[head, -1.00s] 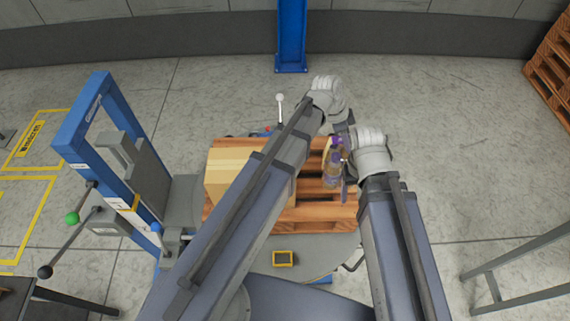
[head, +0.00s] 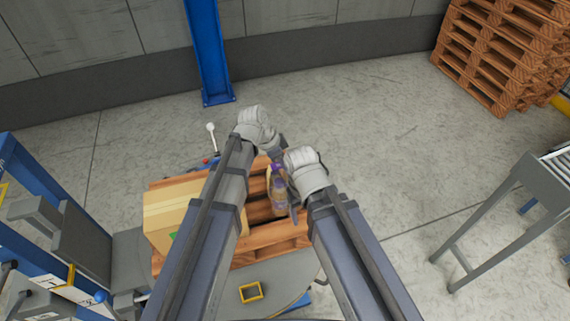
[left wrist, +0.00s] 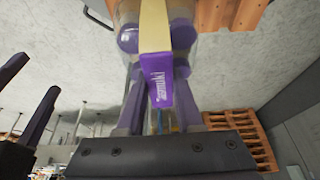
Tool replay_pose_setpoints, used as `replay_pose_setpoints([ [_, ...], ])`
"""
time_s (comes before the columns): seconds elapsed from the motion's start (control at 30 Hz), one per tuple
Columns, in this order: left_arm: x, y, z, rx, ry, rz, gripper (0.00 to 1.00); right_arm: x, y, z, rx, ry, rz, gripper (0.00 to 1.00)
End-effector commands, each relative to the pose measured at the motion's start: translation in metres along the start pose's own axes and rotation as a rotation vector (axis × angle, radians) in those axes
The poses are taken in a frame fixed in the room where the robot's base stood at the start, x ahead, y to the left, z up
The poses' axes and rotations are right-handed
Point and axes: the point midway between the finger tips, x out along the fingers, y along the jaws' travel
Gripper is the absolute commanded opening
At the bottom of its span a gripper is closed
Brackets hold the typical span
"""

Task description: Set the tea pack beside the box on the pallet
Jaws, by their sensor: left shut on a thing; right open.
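The tea pack (head: 279,195), clear bottles with purple tops, is over the right part of the wooden pallet (head: 270,246). In the left wrist view it shows a purple label and pale strip (left wrist: 160,88) between my fingers. My left gripper (head: 278,152) is shut on it at its top; the arm hides much of the pallet. My right gripper (head: 292,207) is open beside the pack on its right; its fingers also show in the left wrist view (left wrist: 36,118). The cardboard box (head: 180,212) sits on the pallet's left part, partly behind my left arm. I cannot tell whether the pack touches the pallet.
A blue post (head: 208,50) stands behind the pallet. A blue-framed machine (head: 30,180) is at the left. A grey conveyor stand (head: 550,180) is at the right, with stacked pallets (head: 495,50) behind. Open floor lies right of the pallet.

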Motion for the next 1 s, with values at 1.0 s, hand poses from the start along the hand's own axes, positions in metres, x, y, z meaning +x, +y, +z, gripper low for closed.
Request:
replay_pose_setpoints([
  [1.0,0.037,0.0,0.015,0.0,0.002,0.0,0.0,0.039,-0.004,-0.002,-0.008,0.0,0.002,0.67],
])
